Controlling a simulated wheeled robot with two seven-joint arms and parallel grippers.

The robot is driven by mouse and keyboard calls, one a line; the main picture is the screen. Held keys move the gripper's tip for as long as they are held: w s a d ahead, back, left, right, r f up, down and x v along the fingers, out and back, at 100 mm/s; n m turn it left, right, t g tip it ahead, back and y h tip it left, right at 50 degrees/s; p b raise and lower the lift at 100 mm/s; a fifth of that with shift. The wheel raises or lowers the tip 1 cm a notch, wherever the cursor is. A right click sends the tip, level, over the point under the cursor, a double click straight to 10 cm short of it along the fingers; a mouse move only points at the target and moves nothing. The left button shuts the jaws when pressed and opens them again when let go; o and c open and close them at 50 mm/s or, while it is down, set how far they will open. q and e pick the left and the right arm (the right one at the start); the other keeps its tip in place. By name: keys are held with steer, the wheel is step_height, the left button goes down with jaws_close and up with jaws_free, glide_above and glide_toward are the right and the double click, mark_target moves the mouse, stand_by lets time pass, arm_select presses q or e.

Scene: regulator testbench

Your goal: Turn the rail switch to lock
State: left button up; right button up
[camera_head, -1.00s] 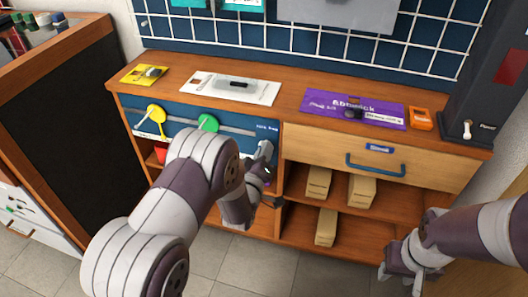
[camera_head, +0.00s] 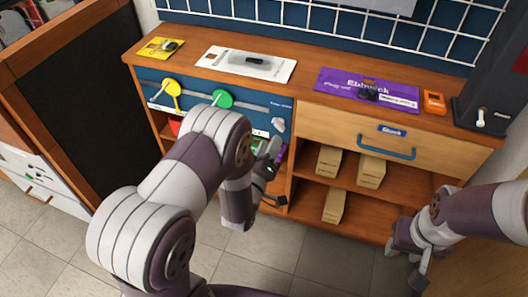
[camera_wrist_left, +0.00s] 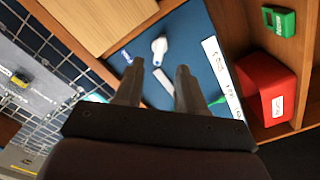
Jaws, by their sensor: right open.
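A white knob (camera_head: 278,125), which looks like the rail switch, sits at the right end of the blue panel (camera_head: 150,82). The white knob (camera_wrist_left: 159,47) also shows in the left wrist view, just beyond my fingertips. My left gripper (camera_head: 272,152) is just below the knob in the head view, partly hidden by its own arm. In the left wrist view my left gripper (camera_wrist_left: 158,72) is open, with nothing between its fingers. My right gripper (camera_head: 408,258) is open and empty, low at the right. The panel's small lettering is too small to read.
A yellow knob (camera_head: 171,88) and a green knob (camera_head: 222,98) sit along the panel's rail. A wooden drawer with a blue handle (camera_head: 386,148) is to the right. Several boxes (camera_head: 371,171) stand on the shelves below. A red bin (camera_wrist_left: 265,85) is under the panel.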

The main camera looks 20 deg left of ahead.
arm_select(q)
steer(key=s, duration=0.5)
steer(key=shift+s+a+p, duration=0.1)
steer(key=shift+s+p, duration=0.3)
steer(key=s+f+m+g, duration=0.5)
steer(key=f+g, duration=0.5)
steer(key=f, duration=0.1)
steer(key=s+a+r+m+g, duration=0.2)
steer(key=s+r+m+g, duration=0.2)
steer(key=s+r+g, duration=0.55)
step_height(320, 180, up, 38)
steer(key=t+p, duration=0.3)
steer(key=p, duration=3)
steer(key=shift+w+y, duration=0.3)
steer(key=shift+w, duration=0.1)
